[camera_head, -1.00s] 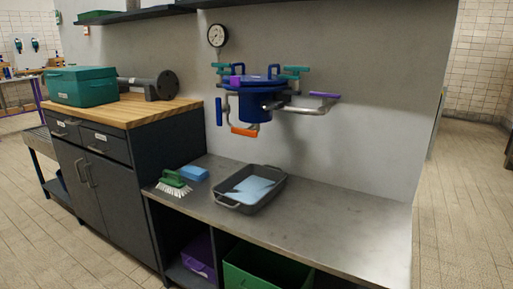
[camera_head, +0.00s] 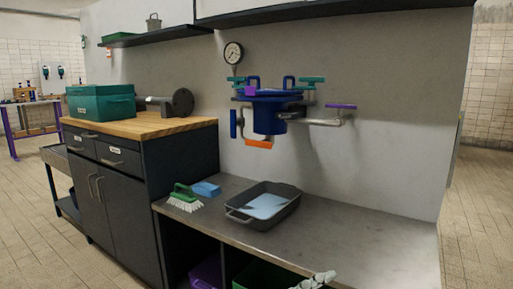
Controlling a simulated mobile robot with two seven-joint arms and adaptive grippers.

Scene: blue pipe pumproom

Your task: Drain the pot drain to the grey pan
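The blue pot (camera_head: 269,116) is fixed at the wall above the bench, with a lid, teal clamp handles and side pipes. An orange handle (camera_head: 258,144) sits low at its front, a blue handle (camera_head: 233,124) at its left and a purple handle (camera_head: 341,106) on the right pipe. The dark grey pan (camera_head: 288,211) stands on the bench below the pot. Something pale blue (camera_head: 265,206) lies in it; I cannot tell if it is liquid or solid. A light grey piece, apparently my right gripper (camera_head: 316,280), shows at the bottom edge, its fingers unclear. My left gripper is out of view.
A green brush (camera_head: 184,197) and blue sponge (camera_head: 206,188) lie left of the pan. The steel bench (camera_head: 370,225) is clear to the right. A taller wood-topped cabinet (camera_head: 135,124) stands left. A shelf (camera_head: 160,35) and gauge (camera_head: 233,53) are above.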

